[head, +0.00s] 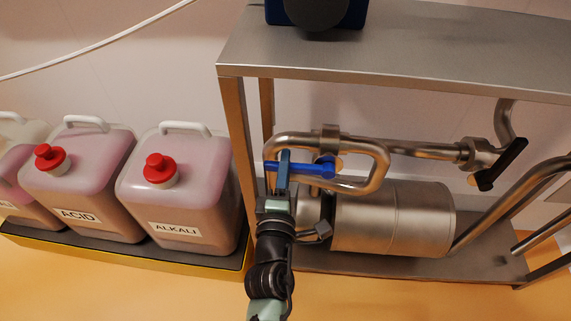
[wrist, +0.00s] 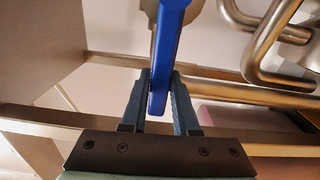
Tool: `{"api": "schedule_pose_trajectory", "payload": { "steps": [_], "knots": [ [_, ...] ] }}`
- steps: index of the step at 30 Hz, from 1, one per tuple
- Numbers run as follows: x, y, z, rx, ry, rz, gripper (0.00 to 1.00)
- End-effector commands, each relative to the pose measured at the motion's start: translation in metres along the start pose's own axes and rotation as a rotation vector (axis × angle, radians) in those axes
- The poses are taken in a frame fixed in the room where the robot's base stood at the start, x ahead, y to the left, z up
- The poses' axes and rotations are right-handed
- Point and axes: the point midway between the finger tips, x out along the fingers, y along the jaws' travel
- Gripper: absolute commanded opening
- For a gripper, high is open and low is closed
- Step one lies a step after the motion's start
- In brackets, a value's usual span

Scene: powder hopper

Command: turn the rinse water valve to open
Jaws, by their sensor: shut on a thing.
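A blue valve lever (head: 315,169) sits on the steel pipework under the shelf in the head view. It lies roughly level in that picture, its pivot end to the right near a round fitting. No label shows on it. My gripper (head: 284,168) reaches up from below and is shut on the lever's left, free end. In the wrist view the blue lever (wrist: 170,45) comes down from the top, and its end is between the two dark fingers of my gripper (wrist: 159,100). The fingers touch it on both sides.
A second valve with a black handle (head: 502,164) is at the right. A steel tank (head: 395,219) lies below the pipe loop (head: 375,165). The steel shelf (head: 400,62) is above. Canisters marked ACID (head: 75,190) and ALKALI (head: 180,200) stand left of the frame.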

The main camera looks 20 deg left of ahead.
Motion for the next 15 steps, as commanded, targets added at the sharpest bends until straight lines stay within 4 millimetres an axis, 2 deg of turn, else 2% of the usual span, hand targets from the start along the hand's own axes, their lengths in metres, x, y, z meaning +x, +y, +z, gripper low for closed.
{"api": "schedule_pose_trajectory", "payload": {
  "steps": [1,3,15],
  "knots": [
    [-0.0011,-0.0082,-0.0004,-0.026,0.0,-0.011,0.0],
    [-0.0013,-0.0108,-0.0004,-0.047,0.0,-0.013,0.0],
    [-0.0027,-0.0177,-0.0008,-0.084,0.0,-0.024,0.0]
  ]
}}
